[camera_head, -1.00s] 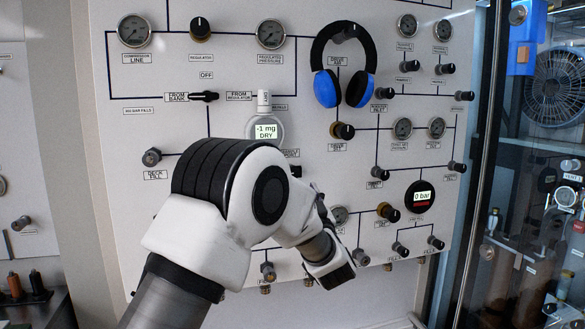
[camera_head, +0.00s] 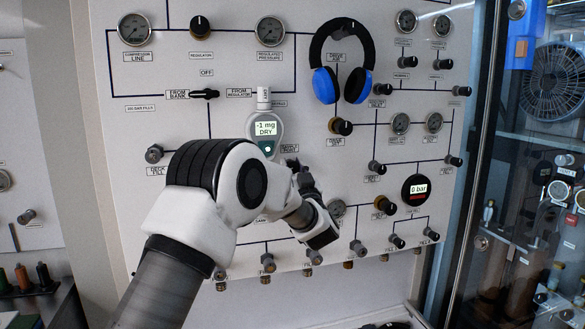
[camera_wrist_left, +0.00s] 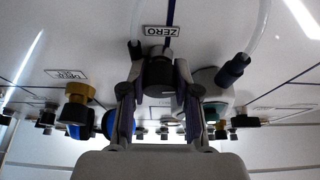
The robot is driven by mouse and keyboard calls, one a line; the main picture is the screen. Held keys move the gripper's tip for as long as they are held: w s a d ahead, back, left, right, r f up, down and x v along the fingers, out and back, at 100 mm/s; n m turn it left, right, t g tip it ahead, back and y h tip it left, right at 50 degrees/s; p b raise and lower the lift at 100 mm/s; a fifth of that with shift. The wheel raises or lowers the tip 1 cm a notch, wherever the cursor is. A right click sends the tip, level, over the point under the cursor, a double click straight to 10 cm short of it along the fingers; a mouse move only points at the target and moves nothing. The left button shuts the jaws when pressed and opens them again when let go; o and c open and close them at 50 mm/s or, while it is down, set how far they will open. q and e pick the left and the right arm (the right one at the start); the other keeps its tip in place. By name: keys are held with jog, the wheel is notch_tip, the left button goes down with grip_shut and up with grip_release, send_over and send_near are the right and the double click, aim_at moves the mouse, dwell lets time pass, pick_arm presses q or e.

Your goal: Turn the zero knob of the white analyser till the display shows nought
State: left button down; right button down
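The white analyser (camera_head: 266,146) is mounted on the panel in the head view, and its lit display (camera_head: 265,128) reads "-1 mg DRY". The dark zero knob (camera_wrist_left: 159,72) is in the upper middle of the left wrist view, beside an upside-down ZERO label (camera_wrist_left: 160,31). My left gripper (camera_wrist_left: 159,85) has one finger on each side of this knob. I cannot tell whether the fingers press on it or stand slightly apart. In the head view my left gripper (camera_head: 291,164) is small and partly hidden, right of the analyser. My right gripper is not in view.
Blue-and-black headphones (camera_head: 343,60) hang up and to the right. Several knobs and gauges surround the arm, including a black "0 bar" display (camera_head: 416,190). In the wrist view a hose connector (camera_wrist_left: 233,68) stands near the right finger. A glass door (camera_head: 470,200) is at the right.

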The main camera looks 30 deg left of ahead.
pick_arm(q)
jog(key=m+t+h, duration=0.1)
jog(key=m, duration=0.3)
jog(key=shift+a+r+p, duration=0.1)
jog(key=shift+p, duration=0.3)
jog(key=shift+m+t+h, duration=0.3)
jog(key=shift+m+h, duration=0.1)
jog(key=shift+m, duration=0.1)
jog(key=c, duration=0.8)
grip_release()
jog(key=shift+c, duration=0.2)
jog(key=shift+w+a+f, duration=0.1)
jog(key=shift+a+f, duration=0.05)
jog(key=shift+f, duration=0.1)
jog(key=v, duration=1.2)
